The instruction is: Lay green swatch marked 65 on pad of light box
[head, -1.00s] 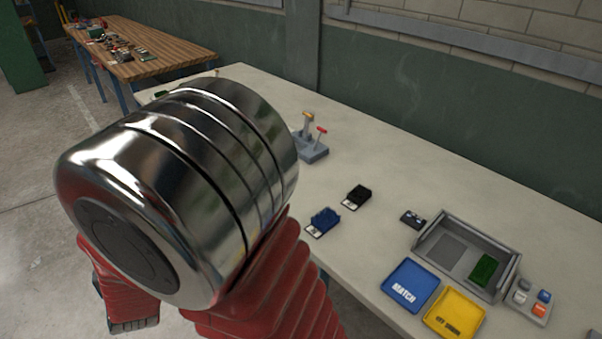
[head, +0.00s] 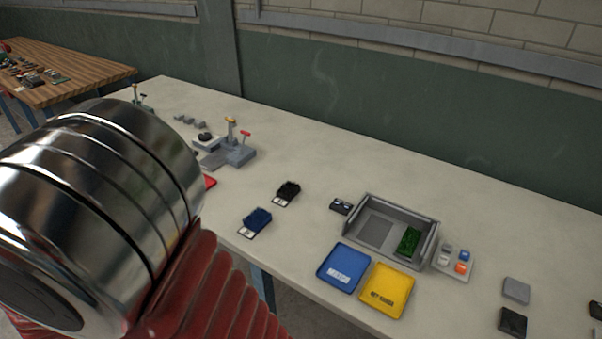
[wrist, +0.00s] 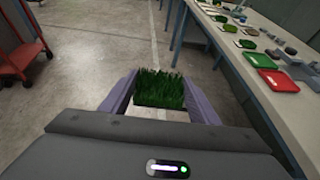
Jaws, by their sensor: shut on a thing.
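In the wrist view my gripper (wrist: 160,98) is shut on a green turf swatch (wrist: 160,88), held between its two purple-grey fingers over the concrete floor beside the table. No number on it can be read. In the head view the light box (head: 431,244) is a grey open tray on the table. Its dark grey pad (head: 374,233) is bare, and another green swatch (head: 409,240) lies to the right of the pad inside the box. My gripper is hidden in the head view behind my arm.
A blue MATCH tray (head: 344,266) and a yellow tray (head: 387,288) stand in front of the box. A button panel (head: 456,262) is at its right. Blue (head: 256,221) and black (head: 287,191) swatches lie to the left. A red cart (wrist: 22,55) stands at the wrist view's left.

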